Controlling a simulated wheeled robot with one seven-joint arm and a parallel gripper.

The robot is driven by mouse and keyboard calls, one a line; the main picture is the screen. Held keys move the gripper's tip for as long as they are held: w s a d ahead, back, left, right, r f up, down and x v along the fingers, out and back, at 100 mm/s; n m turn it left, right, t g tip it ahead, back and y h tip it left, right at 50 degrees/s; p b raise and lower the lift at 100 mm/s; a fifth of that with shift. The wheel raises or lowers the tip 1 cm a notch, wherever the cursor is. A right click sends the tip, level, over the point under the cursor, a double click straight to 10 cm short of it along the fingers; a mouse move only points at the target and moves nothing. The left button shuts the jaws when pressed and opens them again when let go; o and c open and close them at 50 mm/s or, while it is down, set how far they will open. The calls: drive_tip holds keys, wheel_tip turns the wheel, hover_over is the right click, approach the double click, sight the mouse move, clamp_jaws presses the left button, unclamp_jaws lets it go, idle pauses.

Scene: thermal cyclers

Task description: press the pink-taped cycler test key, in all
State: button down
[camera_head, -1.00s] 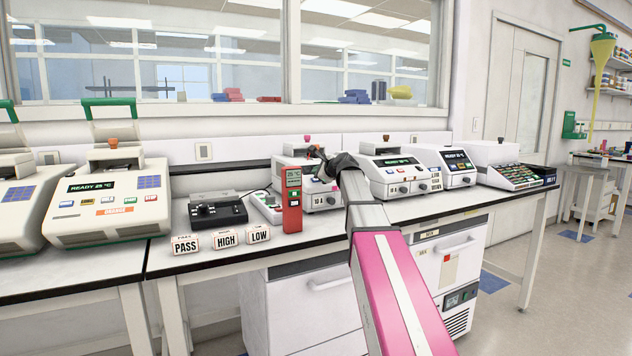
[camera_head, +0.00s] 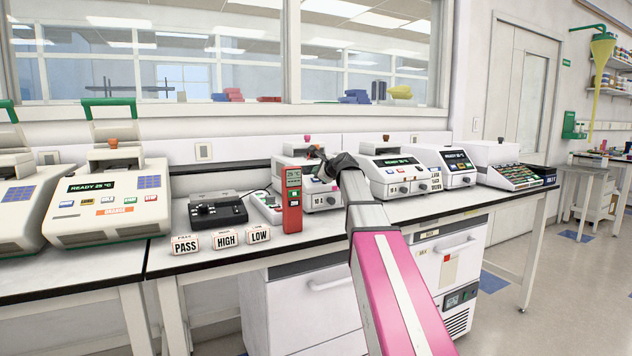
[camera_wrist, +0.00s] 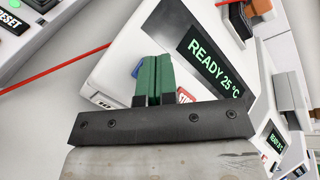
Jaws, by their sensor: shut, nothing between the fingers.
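A white cycler (camera_head: 325,199) with a dark-pink knob on top stands behind the red meter, partly hidden by it and my gripper. The wrist view shows a white cycler (camera_wrist: 122,65) close up, its screen reading READY 25 °C. A blue key (camera_wrist: 137,69) and a red key (camera_wrist: 186,96) show on either side of my fingers, both partly covered. My gripper (camera_wrist: 153,57) is shut and empty, its green fingers over the cycler's front panel. I cannot tell whether the tips touch a key. In the head view my gripper (camera_head: 319,156) is small and dark. No pink tape is clearly visible.
A red meter (camera_head: 292,213) stands upright in front. A black control box (camera_head: 218,212) and PASS (camera_head: 185,245), HIGH (camera_head: 226,239) and LOW (camera_head: 259,234) signs are left of it. Other cyclers stand left (camera_head: 105,225) and right (camera_head: 400,174). A red cable (camera_wrist: 55,68) crosses the wrist view.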

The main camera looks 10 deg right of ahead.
drive_tip(key=shift+w+f, duration=0.1)
drive_tip(key=shift+f, duration=0.05)
drive_tip(key=shift+w+f, duration=0.1)
drive_tip(key=shift+f, duration=0.15)
drive_tip(key=shift+w+a+f, duration=0.1)
drive_tip(key=shift+w+f, duration=0.05)
drive_tip(key=shift+f, duration=0.1)
idle(0.9)
idle(0.4)
drive_tip(key=shift+s+r, duration=0.35)
drive_tip(key=shift+r, duration=0.3)
drive_tip(key=r, duration=0.1)
drive_tip(key=s+r, duration=0.1)
drive_tip(key=r, duration=0.1)
drive_tip(key=s+d+r, duration=0.1)
drive_tip(key=shift+s+r, duration=0.1)
drive_tip(key=shift+r, duration=0.1)
idle(0.7)
